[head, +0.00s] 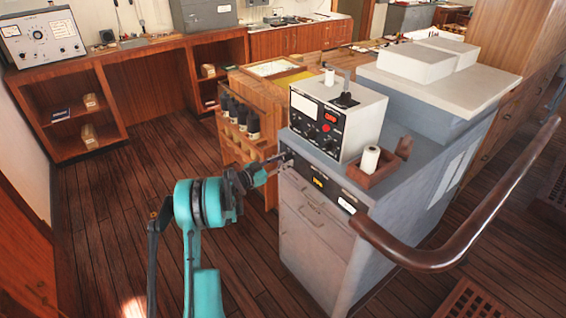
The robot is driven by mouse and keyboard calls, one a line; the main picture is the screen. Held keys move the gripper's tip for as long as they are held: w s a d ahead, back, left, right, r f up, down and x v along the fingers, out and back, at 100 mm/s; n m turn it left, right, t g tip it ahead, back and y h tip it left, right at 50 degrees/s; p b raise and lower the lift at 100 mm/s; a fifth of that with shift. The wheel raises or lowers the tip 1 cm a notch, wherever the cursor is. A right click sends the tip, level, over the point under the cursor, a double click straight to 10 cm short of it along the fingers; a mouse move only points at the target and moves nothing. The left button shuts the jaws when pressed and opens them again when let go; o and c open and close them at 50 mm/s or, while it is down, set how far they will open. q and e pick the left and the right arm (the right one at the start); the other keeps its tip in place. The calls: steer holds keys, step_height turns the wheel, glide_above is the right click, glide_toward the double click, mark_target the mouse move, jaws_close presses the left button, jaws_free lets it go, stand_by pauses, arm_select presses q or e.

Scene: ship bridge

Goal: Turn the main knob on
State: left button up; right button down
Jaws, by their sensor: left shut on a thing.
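My left gripper (279,160), on the teal and dark arm, reaches the left end of the black panel strip (332,191) along the top front of the grey cabinet. Its fingers are shut on the main knob there. The fingers mostly hide the knob, so I cannot tell which way it is turned. The strip also carries a small yellow label and a white label. My right gripper is not in view.
A white instrument box (362,125) with a red display stands on the grey cabinet (310,222). A white roll (370,159) sits in a brown tray beside it. A wooden bottle rack (232,142) stands left of the cabinet, and a brown handrail (450,258) curves out at right.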

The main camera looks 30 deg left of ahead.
arm_select(q)
steer(key=m+b, duration=0.1)
steer(key=m, duration=0.9)
steer(key=shift+m, duration=0.4)
stand_by(0.4)
steer(key=o, duration=1.2)
steer(key=shift+c, duration=0.2)
steer(key=v, duration=1.2)
